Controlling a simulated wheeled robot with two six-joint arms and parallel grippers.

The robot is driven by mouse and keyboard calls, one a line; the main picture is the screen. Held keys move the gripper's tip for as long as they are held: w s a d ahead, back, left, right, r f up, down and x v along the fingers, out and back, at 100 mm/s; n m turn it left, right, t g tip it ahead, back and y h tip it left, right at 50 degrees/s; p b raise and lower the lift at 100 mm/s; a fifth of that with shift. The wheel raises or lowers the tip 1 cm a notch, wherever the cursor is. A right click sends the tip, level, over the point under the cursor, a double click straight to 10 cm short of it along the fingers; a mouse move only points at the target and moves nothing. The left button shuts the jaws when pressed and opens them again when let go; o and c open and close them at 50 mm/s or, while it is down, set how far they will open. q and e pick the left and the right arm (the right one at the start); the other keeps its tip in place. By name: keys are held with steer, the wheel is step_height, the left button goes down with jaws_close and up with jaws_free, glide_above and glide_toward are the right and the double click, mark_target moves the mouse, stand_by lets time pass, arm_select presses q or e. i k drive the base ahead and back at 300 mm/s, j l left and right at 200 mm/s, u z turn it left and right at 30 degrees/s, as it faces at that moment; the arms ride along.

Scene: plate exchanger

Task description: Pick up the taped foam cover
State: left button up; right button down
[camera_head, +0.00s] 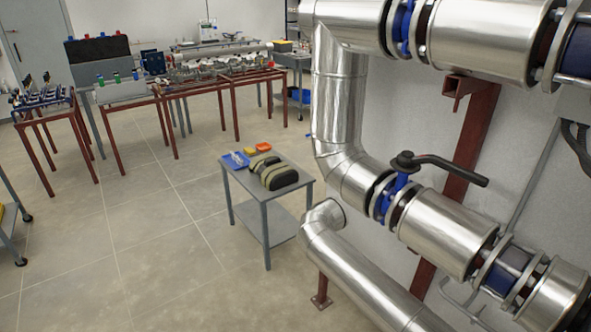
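Two olive-green rounded pieces with dark parts (273,170) lie side by side on a small grey two-level table (245,192) in the middle of the head view. They may be the foam cover, but they are too small for me to make out any tape. No other thing in view is clearly a taped foam cover. Neither of my grippers is in view.
Large silver pipes (340,110) with a black-handled valve (440,165) fill the right. Red-legged benches (167,95) stand behind.

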mark_target(275, 175)
steer(key=i+j+z, duration=0.2)
steer(key=i+z, duration=0.2)
steer(key=i+j+z, duration=0.4)
steer(key=k+l, duration=0.05)
steer(key=l, duration=0.05)
